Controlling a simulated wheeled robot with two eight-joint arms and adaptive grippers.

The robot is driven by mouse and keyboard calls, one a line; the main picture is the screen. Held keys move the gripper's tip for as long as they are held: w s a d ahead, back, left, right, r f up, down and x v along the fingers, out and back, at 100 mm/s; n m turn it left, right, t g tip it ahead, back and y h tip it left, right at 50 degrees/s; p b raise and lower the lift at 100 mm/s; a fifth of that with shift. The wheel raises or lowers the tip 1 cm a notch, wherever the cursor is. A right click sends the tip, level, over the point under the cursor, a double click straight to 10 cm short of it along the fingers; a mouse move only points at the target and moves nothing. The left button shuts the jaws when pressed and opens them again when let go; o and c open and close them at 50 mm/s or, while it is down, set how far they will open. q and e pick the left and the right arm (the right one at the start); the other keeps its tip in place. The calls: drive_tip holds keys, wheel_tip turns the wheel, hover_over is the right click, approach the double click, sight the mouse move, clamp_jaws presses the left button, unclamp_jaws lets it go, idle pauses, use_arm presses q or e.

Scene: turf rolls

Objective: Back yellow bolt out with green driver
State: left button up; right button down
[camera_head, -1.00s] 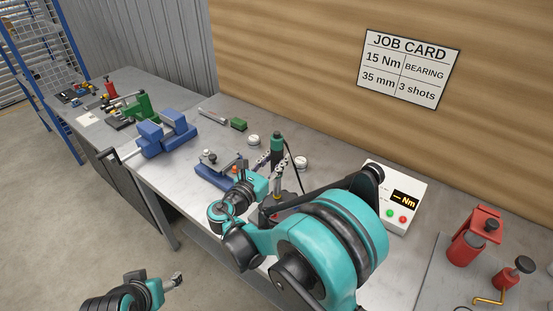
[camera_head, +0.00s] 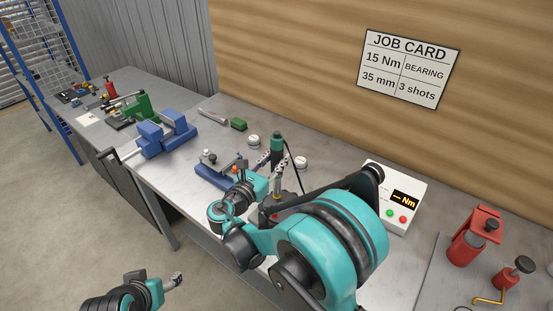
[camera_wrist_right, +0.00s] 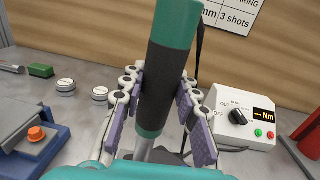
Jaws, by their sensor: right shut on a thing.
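The green driver (camera_head: 277,144) with a black grip band stands about upright; it also shows large in the right wrist view (camera_wrist_right: 165,85). My right gripper (camera_head: 277,163) is shut on its black band, with the finger pads on both sides. The driver's metal shaft points down toward a dark block on the bench. A small yellow spot (camera_head: 277,197) shows at its lower end and looks like the yellow bolt; whether the tip sits on it I cannot tell. My left gripper (camera_head: 172,281) is low at the left, away from the bench, and seems empty.
A white control box (camera_head: 395,190) with a dial and a "-- Nm" display stands right of the driver. A blue fixture (camera_head: 213,178) with an orange knob (camera_wrist_right: 36,133) lies left. Round white-topped pieces (camera_head: 253,140) sit behind. A blue vise (camera_head: 165,138) and red cans (camera_head: 468,243) stand farther off.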

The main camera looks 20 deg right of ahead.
sight(273, 143)
drive_tip(key=shift+r, duration=0.1)
idle(0.4)
drive_tip(key=shift+r+p, duration=2.55)
drive_tip(key=shift+r, duration=0.9)
drive_tip(key=shift+f, duration=0.1)
